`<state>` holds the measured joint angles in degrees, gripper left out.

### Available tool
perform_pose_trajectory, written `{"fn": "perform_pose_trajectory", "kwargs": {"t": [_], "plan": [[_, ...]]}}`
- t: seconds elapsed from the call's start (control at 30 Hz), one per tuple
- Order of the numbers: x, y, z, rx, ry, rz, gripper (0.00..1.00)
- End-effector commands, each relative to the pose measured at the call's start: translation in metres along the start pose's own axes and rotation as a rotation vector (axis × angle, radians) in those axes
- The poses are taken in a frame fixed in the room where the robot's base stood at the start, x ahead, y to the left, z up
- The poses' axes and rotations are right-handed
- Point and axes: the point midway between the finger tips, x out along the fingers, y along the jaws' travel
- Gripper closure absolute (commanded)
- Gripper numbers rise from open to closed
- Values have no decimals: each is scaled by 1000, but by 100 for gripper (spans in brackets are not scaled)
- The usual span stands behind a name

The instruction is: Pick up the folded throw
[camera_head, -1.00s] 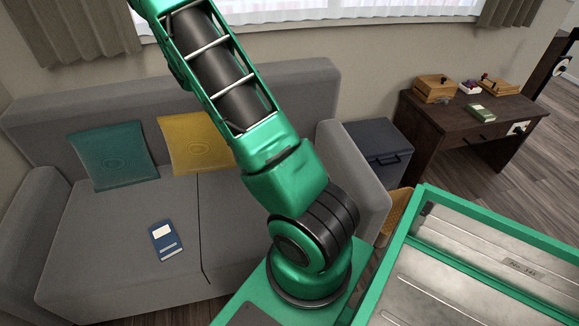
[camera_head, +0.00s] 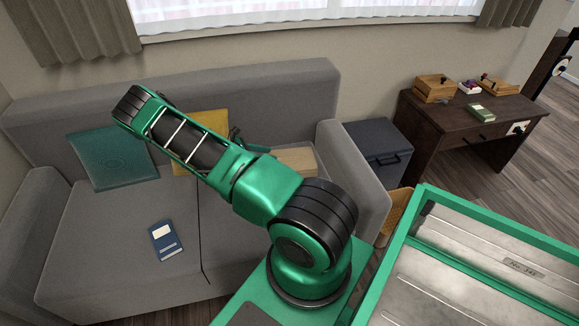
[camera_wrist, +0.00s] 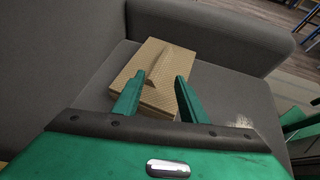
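The folded throw (camera_wrist: 152,61) is a tan, woven-textured block lying on the grey sofa seat in the wrist view, with a raised ridge along its top. In the head view the throw (camera_head: 297,159) shows at the sofa's right end, partly hidden behind my arm. My gripper (camera_wrist: 162,82) is open, its two green fingers apart over the near part of the throw. The near fingers overlap the throw in view; I cannot tell whether they touch it. In the head view my gripper (camera_head: 236,138) is mostly hidden behind the arm.
The sofa's right armrest (camera_head: 352,175) stands beside the throw. A teal cushion (camera_head: 108,158) and a yellow cushion (camera_head: 214,122) lean on the backrest. A blue book (camera_head: 165,240) lies on the left seat. A dark cabinet (camera_head: 378,145) and a desk (camera_head: 465,125) stand to the right.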

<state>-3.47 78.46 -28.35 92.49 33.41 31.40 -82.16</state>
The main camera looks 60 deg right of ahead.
Motion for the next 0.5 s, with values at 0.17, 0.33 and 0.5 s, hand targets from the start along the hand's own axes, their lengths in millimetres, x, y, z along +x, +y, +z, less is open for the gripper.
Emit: {"fn": "perform_pose_trajectory", "kwargs": {"t": [0.17, 0.33, 0.5], "plan": [[17, 0, -1, -4, -3, 1, 62], [42, 0, 0, -4, -2, -1, 62], [56, 0, -1, -4, -1, 1, 62]]}}
